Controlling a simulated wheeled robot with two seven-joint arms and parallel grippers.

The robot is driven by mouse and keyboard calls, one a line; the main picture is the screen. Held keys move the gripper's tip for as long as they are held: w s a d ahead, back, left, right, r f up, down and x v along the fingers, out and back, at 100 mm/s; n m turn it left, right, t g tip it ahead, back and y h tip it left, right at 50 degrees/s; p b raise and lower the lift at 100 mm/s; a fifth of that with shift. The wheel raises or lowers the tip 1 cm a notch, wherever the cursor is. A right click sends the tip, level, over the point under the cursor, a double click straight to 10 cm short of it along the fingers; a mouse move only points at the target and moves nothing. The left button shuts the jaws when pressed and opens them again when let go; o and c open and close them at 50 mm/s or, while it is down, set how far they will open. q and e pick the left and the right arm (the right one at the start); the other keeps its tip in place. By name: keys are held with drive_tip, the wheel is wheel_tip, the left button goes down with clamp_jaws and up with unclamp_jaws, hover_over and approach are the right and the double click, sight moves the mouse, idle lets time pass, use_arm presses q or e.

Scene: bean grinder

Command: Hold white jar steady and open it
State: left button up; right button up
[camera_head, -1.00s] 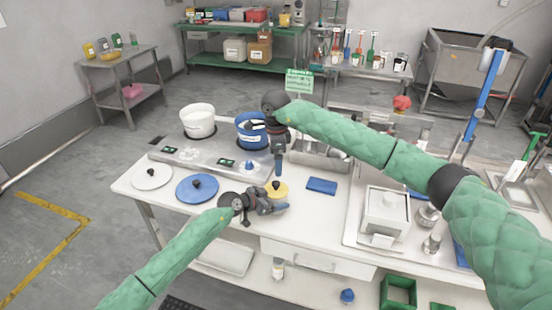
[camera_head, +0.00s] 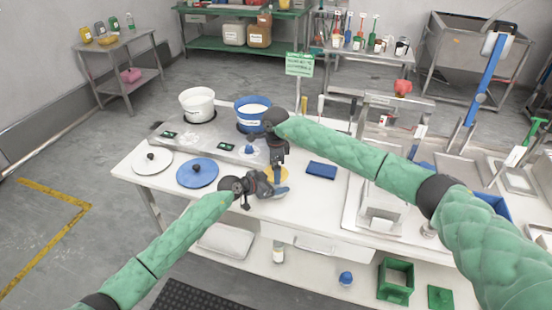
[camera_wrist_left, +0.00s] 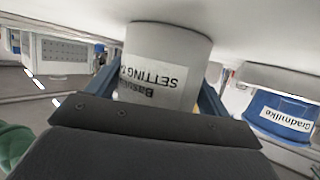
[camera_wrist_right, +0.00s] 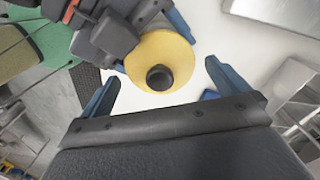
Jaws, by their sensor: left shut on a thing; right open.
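The white jar (camera_wrist_left: 165,62) is upright on the table, with a printed label on its side. My left gripper (camera_head: 277,190) is shut on it from the side, with blue fingers on both sides of the body. Its yellow lid (camera_wrist_right: 147,55) has a black knob (camera_wrist_right: 160,77). In the head view the yellow lid (camera_head: 283,175) is partly hidden by my grippers, and the jar body is mostly hidden. My right gripper (camera_wrist_right: 163,85) points down above the lid, open and empty. The knob shows between its fingers, apart from them.
A blue pot (camera_head: 251,124) and a white pot (camera_head: 197,115) stand on the cooker behind. A blue lid (camera_head: 205,177) and a white lid (camera_head: 146,166) lie left of the jar. A blue pad (camera_head: 321,170) lies to its right, with clear tabletop around it.

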drive_tip(key=shift+f, duration=0.45)
drive_tip(key=c, duration=1)
drive_tip(key=shift+r, duration=0.5)
drive_tip(key=shift+r, duration=0.7)
drive_tip(key=shift+a+r, duration=0.1)
